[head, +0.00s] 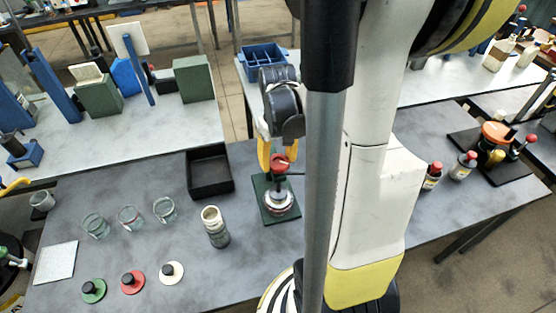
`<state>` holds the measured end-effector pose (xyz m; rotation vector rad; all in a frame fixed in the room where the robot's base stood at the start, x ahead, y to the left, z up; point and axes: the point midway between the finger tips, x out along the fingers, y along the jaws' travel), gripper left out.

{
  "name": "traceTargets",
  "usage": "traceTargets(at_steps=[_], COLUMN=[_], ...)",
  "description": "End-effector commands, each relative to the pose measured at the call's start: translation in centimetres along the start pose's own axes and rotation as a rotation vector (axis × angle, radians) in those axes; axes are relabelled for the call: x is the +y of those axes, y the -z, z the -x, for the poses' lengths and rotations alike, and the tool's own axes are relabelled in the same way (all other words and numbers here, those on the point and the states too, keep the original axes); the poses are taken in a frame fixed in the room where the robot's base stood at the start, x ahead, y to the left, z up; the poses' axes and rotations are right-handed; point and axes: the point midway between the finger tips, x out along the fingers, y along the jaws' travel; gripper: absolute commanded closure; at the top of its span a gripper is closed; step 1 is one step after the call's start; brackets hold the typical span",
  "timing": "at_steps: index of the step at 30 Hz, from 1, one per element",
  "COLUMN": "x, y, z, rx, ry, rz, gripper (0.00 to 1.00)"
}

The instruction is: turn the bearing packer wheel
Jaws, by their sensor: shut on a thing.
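The bearing packer (280,202) stands on a green base plate on the grey table, with a silver round body. Its red wheel (280,161) sits at the top. My gripper (270,157), with yellow fingers, comes down from above and is shut on the red wheel. The far finger and the exact contact are partly hidden by the gripper itself.
A black tray (209,172) and a ribbed cylinder (215,226) stand left of the packer. Several glass jars (131,217) and coloured lids (132,281) are further left. Bottles (432,176) and an orange-topped device (496,132) stand at right. My arm hides the middle.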

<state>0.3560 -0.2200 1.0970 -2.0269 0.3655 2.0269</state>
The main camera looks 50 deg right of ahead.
Motion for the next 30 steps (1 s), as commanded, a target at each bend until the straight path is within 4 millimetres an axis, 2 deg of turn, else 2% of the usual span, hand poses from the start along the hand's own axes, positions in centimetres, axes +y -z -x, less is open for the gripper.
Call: traceTargets(at_steps=[30], x=[0.01], y=[-0.05], z=[-0.04], rx=[0.000], ry=[0.001], rz=[-0.121], gripper=[0.77])
